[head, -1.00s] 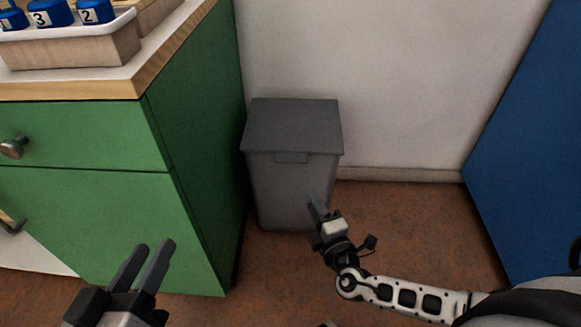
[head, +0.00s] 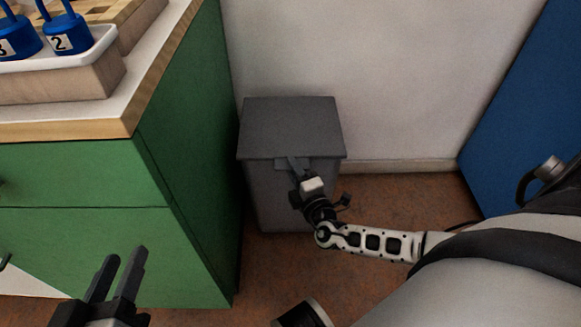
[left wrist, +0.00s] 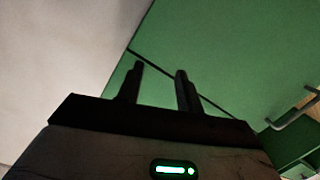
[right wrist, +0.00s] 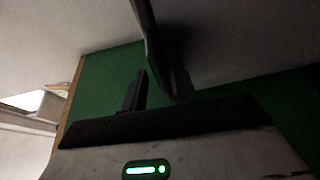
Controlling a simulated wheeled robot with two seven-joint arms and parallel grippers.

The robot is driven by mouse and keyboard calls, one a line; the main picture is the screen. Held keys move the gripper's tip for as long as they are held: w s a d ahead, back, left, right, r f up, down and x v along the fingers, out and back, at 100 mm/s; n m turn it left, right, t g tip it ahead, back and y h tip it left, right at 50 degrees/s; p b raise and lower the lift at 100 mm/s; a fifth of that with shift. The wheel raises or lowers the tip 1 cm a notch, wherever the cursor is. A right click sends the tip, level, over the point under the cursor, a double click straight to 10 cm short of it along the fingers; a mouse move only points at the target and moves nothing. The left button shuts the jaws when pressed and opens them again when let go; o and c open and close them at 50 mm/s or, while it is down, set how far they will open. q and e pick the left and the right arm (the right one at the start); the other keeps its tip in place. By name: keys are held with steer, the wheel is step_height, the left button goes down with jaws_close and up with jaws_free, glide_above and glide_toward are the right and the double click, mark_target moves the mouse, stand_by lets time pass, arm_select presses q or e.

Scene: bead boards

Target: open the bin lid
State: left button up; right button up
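The grey bin (head: 258,200) stands on the floor against the wall, right of the green cabinet. Its dark grey lid (head: 290,125) is down and shut, with a small tab at its front edge. My right gripper (head: 295,165) is at this front edge, its fingers close to the tab. In the right wrist view its fingers (right wrist: 158,88) are apart, and a dark edge hangs by the right one; whether it touches is unclear. My left gripper (head: 120,268) is open and empty, low in front of the cabinet; its fingers also show in the left wrist view (left wrist: 160,85).
The green cabinet (head: 190,150) stands close on the bin's left. A tray (head: 70,75) with blue numbered pieces lies on its top. A blue panel (head: 520,110) stands at the right. Bare brown floor (head: 410,190) lies right of the bin.

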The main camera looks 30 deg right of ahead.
jaws_close()
steer(key=shift+r, duration=0.1)
